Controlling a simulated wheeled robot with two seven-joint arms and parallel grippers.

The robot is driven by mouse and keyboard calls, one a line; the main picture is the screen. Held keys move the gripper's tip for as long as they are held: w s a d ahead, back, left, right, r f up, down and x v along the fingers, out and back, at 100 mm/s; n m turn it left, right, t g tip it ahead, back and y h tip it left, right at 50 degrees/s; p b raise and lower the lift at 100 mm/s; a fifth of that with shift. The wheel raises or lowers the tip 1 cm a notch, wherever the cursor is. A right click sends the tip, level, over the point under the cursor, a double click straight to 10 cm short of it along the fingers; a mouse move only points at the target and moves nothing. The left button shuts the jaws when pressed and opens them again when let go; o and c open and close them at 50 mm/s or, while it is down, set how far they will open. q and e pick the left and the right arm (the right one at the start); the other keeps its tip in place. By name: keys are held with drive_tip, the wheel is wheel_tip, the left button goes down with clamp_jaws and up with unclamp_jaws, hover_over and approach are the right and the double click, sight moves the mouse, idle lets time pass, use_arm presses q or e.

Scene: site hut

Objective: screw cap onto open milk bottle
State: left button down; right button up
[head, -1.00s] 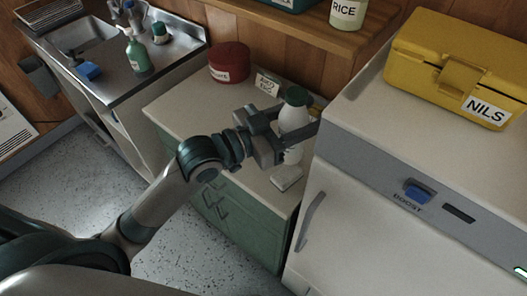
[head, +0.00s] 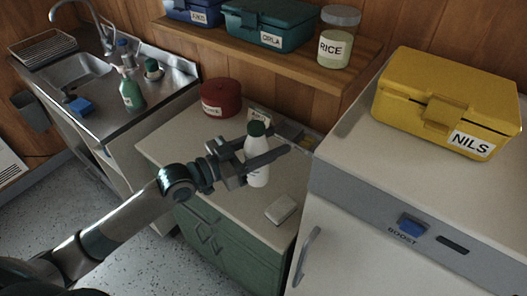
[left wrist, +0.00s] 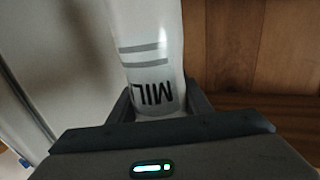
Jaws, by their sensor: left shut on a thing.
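The white milk bottle (head: 257,174) is upright over the pale counter (head: 185,135), with a green cap (head: 257,129) on its top. I cannot tell how tightly the cap sits, or whether the bottle's base touches the counter. My left gripper (head: 264,150) is shut on the bottle, one finger on each side of its upper part. The left wrist view shows the bottle (left wrist: 148,60) between the fingers, its "MIL" lettering upside down; the cap is out of that view. My right gripper is not in view.
A pale block (head: 281,210) lies at the counter's front. A red tin (head: 221,98) and a small card (head: 260,114) stand behind. The white appliance (head: 345,225) with a yellow box (head: 447,100) rises on the right. A shelf (head: 300,62) runs above the back.

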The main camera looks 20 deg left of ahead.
use_arm(q)
drive_tip(key=shift+w+a+f, duration=0.35)
drive_tip(key=shift+w+a, duration=0.05)
drive_tip(key=shift+a, duration=0.15)
drive_tip(key=shift+w+a+f, duration=0.35)
drive_tip(key=shift+a, duration=0.15)
wheel_tip(320, 180, down, 4)
drive_tip(key=shift+f, duration=0.15)
drive_tip(key=c, duration=0.9)
unclamp_jaws()
drive_tip(key=shift+c, duration=0.2)
